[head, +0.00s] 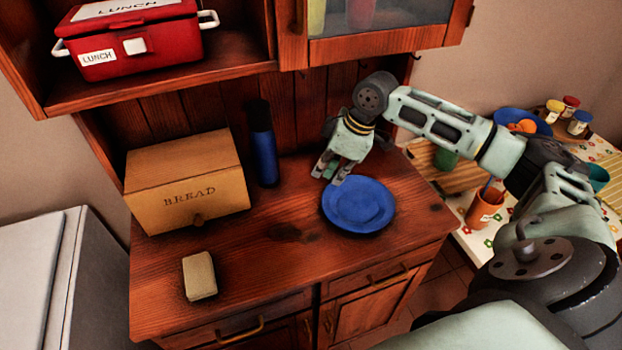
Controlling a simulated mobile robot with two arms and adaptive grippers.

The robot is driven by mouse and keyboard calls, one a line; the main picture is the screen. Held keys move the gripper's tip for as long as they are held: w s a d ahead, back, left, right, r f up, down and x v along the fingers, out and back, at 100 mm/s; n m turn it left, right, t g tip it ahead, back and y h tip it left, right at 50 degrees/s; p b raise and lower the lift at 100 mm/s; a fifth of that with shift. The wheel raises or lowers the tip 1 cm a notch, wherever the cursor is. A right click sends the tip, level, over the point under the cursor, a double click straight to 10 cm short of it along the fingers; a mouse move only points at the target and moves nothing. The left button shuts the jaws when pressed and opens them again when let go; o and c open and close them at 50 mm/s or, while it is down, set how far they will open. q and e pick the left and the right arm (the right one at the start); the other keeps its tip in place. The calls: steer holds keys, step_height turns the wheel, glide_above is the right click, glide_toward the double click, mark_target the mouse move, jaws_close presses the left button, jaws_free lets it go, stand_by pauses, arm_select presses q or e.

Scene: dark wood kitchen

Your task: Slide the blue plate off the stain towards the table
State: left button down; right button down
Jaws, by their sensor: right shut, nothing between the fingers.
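The blue plate (358,206) lies flat on the dark wood cabinet top, right of its middle. A dark stain-like patch (287,232) shows on the wood left of the plate, with bare wood between them. My right gripper (328,180) is shut and empty, pointing down at the plate's upper left edge. I cannot tell whether its fingertips touch the rim. The table (474,242) with a flowered cloth stands to the right, partly hidden by my right arm. My left gripper is not in view.
A bread box (187,180), a dark blue bottle (264,150) and a beige sponge-like block (199,275) stand on the cabinet top. A red lunch box (130,40) sits on the shelf above. The table holds an orange cup (484,208), a cutting board and several jars.

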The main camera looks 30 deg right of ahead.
mark_target(326, 194)
steer(key=w+a+p, duration=0.1)
steer(key=w+a, duration=0.3)
step_height(326, 194, down, 4)
steer(key=shift+f+p, duration=0.25)
steer(key=shift+p, duration=0.15)
steer(key=shift+d+f, duration=0.2)
steer(key=shift+f, duration=0.05)
steer(key=shift+s+d+p, duration=0.25)
steer(key=shift+s+p, duration=0.1)
steer(key=shift+s, duration=0.05)
steer(key=s+d+p, duration=0.1)
steer(key=s, duration=0.1)
steer(key=s+d+p, duration=0.1)
steer(key=d+p, duration=0.1)
steer(key=shift+s+d+r, duration=0.1)
steer(key=shift+s+d, duration=0.1)
steer(key=shift+s, duration=0.15)
steer(key=shift+s+d, duration=0.1)
